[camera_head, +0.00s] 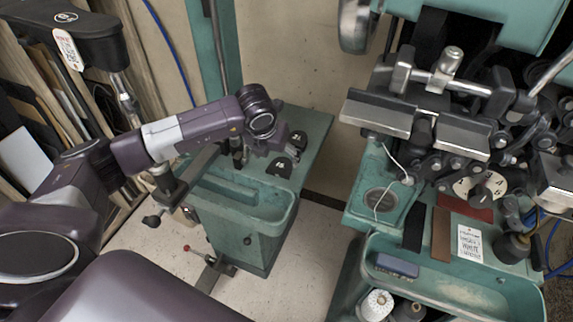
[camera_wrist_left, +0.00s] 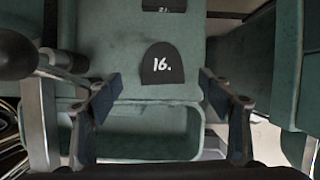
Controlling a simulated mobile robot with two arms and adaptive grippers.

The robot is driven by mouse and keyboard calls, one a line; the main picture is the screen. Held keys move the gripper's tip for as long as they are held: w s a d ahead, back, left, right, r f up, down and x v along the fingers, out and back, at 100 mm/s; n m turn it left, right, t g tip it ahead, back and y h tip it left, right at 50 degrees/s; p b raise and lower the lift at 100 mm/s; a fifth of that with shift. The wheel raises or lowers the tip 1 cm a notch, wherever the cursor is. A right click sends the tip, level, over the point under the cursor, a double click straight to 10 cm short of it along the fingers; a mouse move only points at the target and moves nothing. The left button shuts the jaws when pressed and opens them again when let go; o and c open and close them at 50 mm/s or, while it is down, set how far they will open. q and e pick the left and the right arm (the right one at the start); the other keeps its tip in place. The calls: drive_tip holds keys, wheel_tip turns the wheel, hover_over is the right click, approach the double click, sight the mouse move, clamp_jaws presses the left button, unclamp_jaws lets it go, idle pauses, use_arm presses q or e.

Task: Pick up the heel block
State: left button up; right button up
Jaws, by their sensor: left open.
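A black heel block marked 16 (camera_head: 279,168) with a rounded end lies flat on the green bench top. It also shows in the left wrist view (camera_wrist_left: 161,76), centred ahead of the fingers. A second black block (camera_head: 299,138), marked 21 in the left wrist view (camera_wrist_left: 163,6), lies beyond it and is partly cut off there. My left gripper (camera_head: 266,150) is above the bench top near the blocks. In the left wrist view its fingers (camera_wrist_left: 160,97) are spread wide and empty, one on each side of block 16. My right gripper is not in view.
A recessed green tray (camera_head: 255,210) adjoins the bench top's near side. A green post (camera_head: 215,50) rises behind my left arm. The stitching machine (camera_head: 430,130) stands at right, with a narrow floor gap between. A lower tray (camera_head: 455,285) holds a grey-blue block (camera_head: 397,265).

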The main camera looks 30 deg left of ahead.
sight(281, 167)
use_arm(q)
wheel_tip(281, 167, down, 2)
drive_tip(key=shift+w+a+f+p, duration=0.1)
drive_tip(key=shift+w+p, duration=0.05)
drive_tip(key=shift+p, duration=0.35)
drive_tip(key=shift+x, duration=0.75)
drive_tip(key=shift+w+d+f, duration=0.25)
drive_tip(key=shift+w+f, duration=0.2)
drive_tip(key=shift+f, duration=0.3)
drive_tip(key=shift+a+f, duration=0.1)
drive_tip(key=c, duration=1.3)
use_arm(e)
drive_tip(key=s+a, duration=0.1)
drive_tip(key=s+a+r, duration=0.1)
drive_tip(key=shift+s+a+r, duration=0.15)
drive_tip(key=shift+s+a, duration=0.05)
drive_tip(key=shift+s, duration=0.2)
